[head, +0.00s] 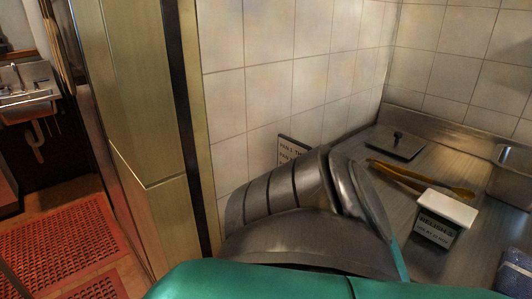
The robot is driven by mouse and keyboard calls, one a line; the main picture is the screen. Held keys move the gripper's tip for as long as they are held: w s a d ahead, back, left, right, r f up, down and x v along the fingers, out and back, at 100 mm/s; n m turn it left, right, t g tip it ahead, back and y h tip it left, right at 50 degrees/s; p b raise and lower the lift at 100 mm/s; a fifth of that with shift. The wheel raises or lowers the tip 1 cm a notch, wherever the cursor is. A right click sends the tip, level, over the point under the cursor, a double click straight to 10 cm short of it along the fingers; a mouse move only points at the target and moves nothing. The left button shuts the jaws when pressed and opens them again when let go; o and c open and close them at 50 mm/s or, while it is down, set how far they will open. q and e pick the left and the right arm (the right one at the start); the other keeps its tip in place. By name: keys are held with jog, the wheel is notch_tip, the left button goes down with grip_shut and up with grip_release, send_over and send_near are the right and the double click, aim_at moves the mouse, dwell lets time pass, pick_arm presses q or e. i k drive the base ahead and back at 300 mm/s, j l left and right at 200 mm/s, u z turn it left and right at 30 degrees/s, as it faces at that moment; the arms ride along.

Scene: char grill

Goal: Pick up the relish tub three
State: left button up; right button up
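A small tub (437,225) with a white top and a dark front label stands upright on the steel counter at the right of the head view. The label's large word looks like "RELISH"; the smaller line below it is too blurred to read, so I cannot tell whether this is tub three. Nothing touches its visible sides. Neither of my grippers can be made out in this view.
Yellowish tongs (425,181) lie just behind the tub. A flat metal plate with a black knob (397,142) lies farther back. A steel container (513,171) is at right. A large ribbed grey metal shape (285,195) and a teal surface fill the foreground.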

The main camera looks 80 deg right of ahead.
aim_at(441, 221)
jog(key=z, duration=3.85)
jog(key=k+j+u, duration=0.25)
jog(key=j+u, duration=0.15)
